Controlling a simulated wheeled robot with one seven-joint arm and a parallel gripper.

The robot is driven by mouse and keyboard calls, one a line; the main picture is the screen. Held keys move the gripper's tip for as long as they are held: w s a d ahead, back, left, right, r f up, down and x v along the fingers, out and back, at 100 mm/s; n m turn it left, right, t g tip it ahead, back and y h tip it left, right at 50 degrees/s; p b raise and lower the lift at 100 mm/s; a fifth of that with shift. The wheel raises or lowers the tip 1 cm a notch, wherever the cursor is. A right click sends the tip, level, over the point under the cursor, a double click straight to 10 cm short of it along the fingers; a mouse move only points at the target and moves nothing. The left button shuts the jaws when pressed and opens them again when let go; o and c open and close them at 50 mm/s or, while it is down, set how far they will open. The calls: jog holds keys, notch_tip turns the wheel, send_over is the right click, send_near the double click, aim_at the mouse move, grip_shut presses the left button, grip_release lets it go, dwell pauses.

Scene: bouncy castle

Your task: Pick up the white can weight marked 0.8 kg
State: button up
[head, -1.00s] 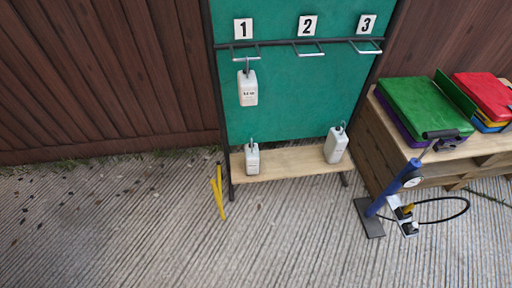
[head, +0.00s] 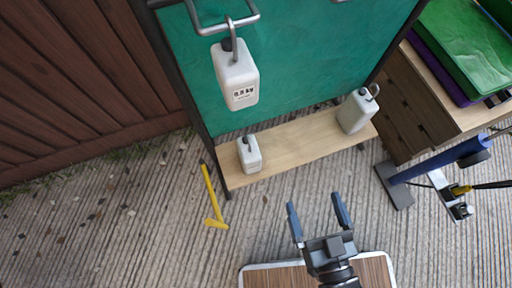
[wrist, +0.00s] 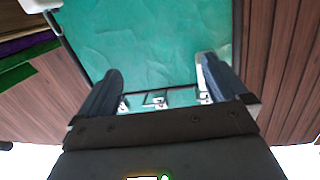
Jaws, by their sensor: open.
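A white can weight (head: 237,80) with a dark cap hangs by its metal hook from the left rail of the green board; its label seems to read 0.8 kg. A smaller white can (head: 249,154) stands at the left of the wooden shelf, and another white can (head: 356,111) stands at its right end; I cannot read their labels. My gripper (head: 315,203) is open and empty, in front of the shelf and below and right of the hanging can in the head view. In the wrist view, the fingers (wrist: 158,90) are apart before the green board, with a white shape beside the right finger.
The green board (head: 290,60) has a dark frame and metal hook rails (head: 222,28). A blue pump (head: 440,160) and a wooden stand with coloured pads (head: 470,45) are at the right. Ground at front left is clear.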

aim_at(254, 166)
jog(key=w+a+f+b, duration=0.3)
jog(key=w+f+b, duration=0.1)
jog(key=f, duration=0.4)
jog(key=w+a+f+n+y+b, duration=0.1)
jog(key=w+a+f+b, duration=0.3)
jog(key=f, duration=0.5)
jog(key=w+a+f+n+t+b, duration=0.1)
jog(key=w+a+f+b, duration=0.3)
jog(key=w+f, duration=0.3)
jog(key=shift+w+a+f+y+b, duration=0.15)
jog(key=shift+f+y+b, duration=0.2)
jog(key=shift+f, duration=0.3)
jog(key=shift+b+x, duration=1.25)
jog(key=shift+x, duration=2.7)
jog(key=shift+r, duration=0.15)
jog(key=c, duration=1.7)
jog(key=shift+r, duration=0.1)
jog(key=shift+c, duration=0.2)
jog(key=shift+r, duration=0.1)
